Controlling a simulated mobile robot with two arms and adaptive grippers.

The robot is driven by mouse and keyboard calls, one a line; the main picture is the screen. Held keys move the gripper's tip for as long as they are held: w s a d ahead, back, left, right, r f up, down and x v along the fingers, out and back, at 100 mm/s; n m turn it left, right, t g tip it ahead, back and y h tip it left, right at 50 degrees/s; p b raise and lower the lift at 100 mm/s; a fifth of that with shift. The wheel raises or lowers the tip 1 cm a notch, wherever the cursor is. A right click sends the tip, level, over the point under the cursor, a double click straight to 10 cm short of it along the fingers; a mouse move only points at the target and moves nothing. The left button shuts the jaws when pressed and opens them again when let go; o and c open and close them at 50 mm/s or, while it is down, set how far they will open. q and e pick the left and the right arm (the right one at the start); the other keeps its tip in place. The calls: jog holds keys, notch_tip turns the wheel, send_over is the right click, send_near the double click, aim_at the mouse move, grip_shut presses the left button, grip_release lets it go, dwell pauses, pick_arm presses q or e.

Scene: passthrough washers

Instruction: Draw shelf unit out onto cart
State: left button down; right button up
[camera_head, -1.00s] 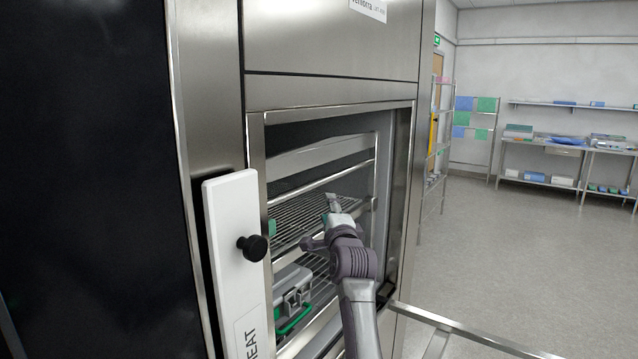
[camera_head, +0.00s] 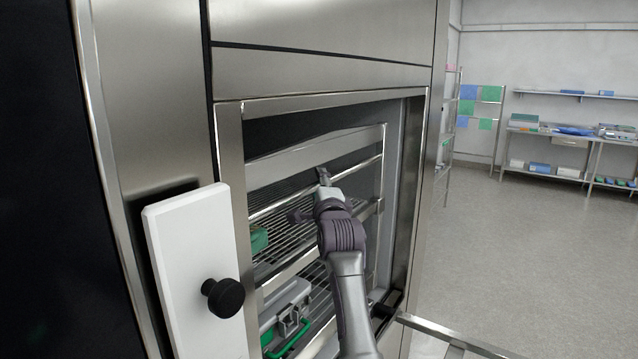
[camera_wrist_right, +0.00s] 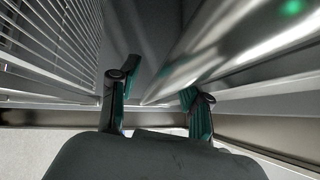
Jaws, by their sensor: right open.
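The shelf unit (camera_head: 318,151) stands inside the steel washer chamber, with wire shelves (camera_head: 290,205) and bright front rails. A grey case with a green handle (camera_head: 288,318) sits on its lower shelf, and a green item (camera_head: 258,240) shows at the left of the upper shelf. My right gripper (camera_head: 323,177) is at the front of the unit by the upper rail. In the right wrist view its open fingers (camera_wrist_right: 160,95) stand either side of a thick shiny bar (camera_wrist_right: 220,50); contact cannot be told. The cart frame (camera_head: 450,335) shows partly at the lower right. My left gripper is not seen.
A white door panel (camera_head: 195,275) with a black knob (camera_head: 223,297) stands at the left of the opening. The chamber's right jamb (camera_head: 412,190) is close to my right arm. Open floor (camera_head: 540,250) lies to the right, with steel tables (camera_head: 560,150) at the back.

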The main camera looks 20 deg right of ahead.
jog(key=shift+s+a+r, duration=0.1)
jog(key=shift+s+r, duration=0.05)
jog(key=shift+s, duration=0.05)
jog(key=shift+c, duration=1.5)
grip_shut()
